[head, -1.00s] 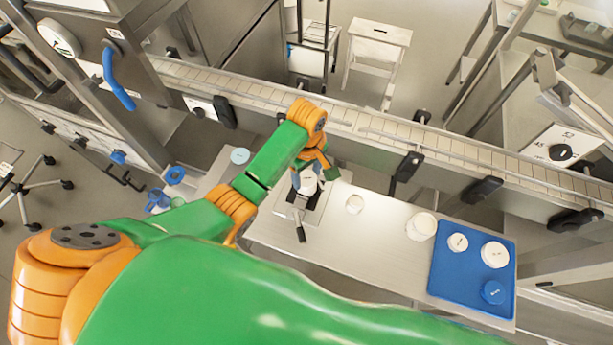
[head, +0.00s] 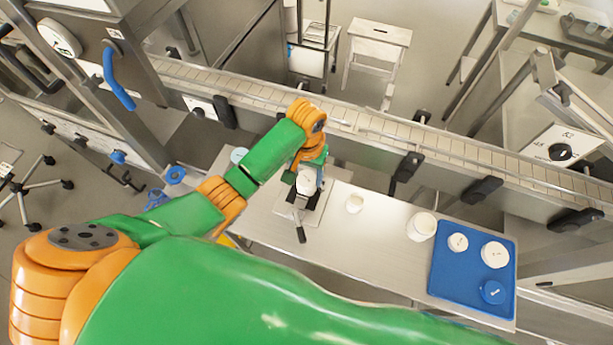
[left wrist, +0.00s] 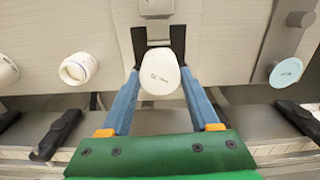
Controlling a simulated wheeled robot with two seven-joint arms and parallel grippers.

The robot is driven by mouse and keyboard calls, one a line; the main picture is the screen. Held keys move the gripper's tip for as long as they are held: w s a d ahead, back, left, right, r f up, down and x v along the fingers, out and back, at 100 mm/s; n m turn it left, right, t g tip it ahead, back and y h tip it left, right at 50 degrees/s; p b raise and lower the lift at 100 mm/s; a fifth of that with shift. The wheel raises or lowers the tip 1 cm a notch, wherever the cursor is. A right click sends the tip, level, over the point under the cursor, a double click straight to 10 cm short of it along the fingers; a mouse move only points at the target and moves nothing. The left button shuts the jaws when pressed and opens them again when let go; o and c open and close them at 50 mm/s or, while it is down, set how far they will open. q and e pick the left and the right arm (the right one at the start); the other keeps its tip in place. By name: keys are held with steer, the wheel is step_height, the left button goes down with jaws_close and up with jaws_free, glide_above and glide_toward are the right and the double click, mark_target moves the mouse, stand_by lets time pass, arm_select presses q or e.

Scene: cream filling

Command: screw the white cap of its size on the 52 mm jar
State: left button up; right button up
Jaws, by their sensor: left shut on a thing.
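A white cap (left wrist: 160,68) with small dark print on top sits between the fingertips of my left gripper (left wrist: 160,78), which is shut on it. In the head view the white cap (head: 306,183) and my left gripper (head: 311,177) are over the clamp fixture (head: 297,212) on the bench. The 52 mm jar is not clearly told apart below the cap, so I cannot tell how the cap sits on it. Black jaws of the fixture (left wrist: 137,45) stand on either side behind the cap. My right gripper is not in view.
A small white jar (head: 355,203) and a larger one (head: 421,227) stand right of the fixture. A blue tray (head: 445,277) holds two white caps (head: 458,242) (head: 495,254) and a blue cap (head: 493,291). A pale blue disc (head: 239,155) lies left. A conveyor (head: 380,125) runs behind the bench.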

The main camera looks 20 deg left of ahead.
arm_select(q)
steer(key=m, duration=0.5)
steer(key=shift+m, duration=0.4)
steer(key=o, duration=1.2)
steer(key=n, duration=0.4)
steer(key=shift+n, duration=1)
